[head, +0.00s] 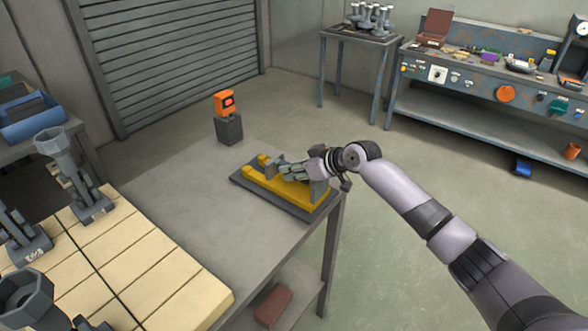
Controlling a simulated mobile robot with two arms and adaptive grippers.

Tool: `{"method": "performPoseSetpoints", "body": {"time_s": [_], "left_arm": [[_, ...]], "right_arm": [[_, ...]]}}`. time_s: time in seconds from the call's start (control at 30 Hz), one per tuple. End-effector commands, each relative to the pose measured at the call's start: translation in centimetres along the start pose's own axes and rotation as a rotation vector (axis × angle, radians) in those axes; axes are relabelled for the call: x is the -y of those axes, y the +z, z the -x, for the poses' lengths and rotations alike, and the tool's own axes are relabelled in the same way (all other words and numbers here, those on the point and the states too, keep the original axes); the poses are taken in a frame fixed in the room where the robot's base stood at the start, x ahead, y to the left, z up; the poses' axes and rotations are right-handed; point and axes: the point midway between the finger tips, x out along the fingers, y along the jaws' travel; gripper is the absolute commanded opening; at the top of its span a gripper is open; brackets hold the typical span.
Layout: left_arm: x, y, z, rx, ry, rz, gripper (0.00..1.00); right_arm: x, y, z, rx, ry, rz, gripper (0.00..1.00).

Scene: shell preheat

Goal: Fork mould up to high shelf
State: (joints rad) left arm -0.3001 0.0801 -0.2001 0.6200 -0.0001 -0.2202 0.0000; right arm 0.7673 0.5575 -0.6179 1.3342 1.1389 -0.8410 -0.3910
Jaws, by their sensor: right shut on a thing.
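A yellow fork (285,197) with two prongs lies on a dark grey plate (290,208) at the right end of the grey table, prongs towards the upper left. My right gripper (292,172) is low over the fork and shut on it; its fingers hide the exact grip. Grey funnel-topped moulds stand at the left: one (58,150) at the back of the pale tiles, another (22,295) at the front left, partly cut off. I cannot tell which mould the task means. No high shelf can be made out. My left gripper is out of view.
The middle of the grey table (190,205) is bare. An orange device on a grey block (229,128) stands at its back edge. A brick-red block (272,306) lies on the lower shelf. A small stand (362,37) with grey moulds and a blue workbench (480,118) are behind.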

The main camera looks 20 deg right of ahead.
Motion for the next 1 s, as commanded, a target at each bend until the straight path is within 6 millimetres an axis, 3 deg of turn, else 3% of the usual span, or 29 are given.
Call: {"method": "performPoseSetpoints", "body": {"time_s": [0.57, 1.0], "left_arm": [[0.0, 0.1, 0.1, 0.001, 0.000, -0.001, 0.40], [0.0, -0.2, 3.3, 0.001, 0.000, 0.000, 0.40]], "right_arm": [[0.0, -0.2, 0.1, -0.002, 0.001, 0.000, 0.00], [0.0, -3.5, 2.4, -0.003, 0.001, 0.000, 0.00]]}}
